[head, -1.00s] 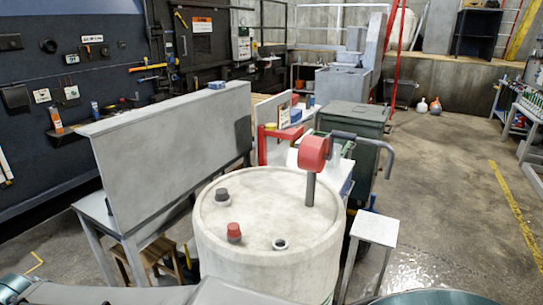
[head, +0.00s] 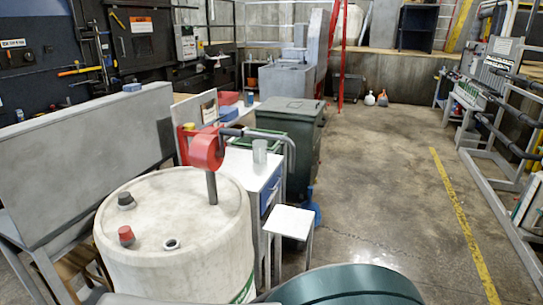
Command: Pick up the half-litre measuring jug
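A clear, greyish cup-shaped vessel (head: 259,151), which may be the half-litre measuring jug, stands upright on a white-topped workbench (head: 236,166) with a blue drawer front, behind the white barrel. It is too small to make out any scale, spout or handle. The red pump head on the barrel is just left of it, and the pump's grey spout passes close to it. My gripper is not in view.
The white barrel (head: 118,257) with a red hand pump (head: 206,152) stands in front of the bench. A white stool (head: 288,222), a dark green bin (head: 303,151) and a rounded teal top (head: 345,287) are nearby. Open floor (head: 385,190) lies to the right.

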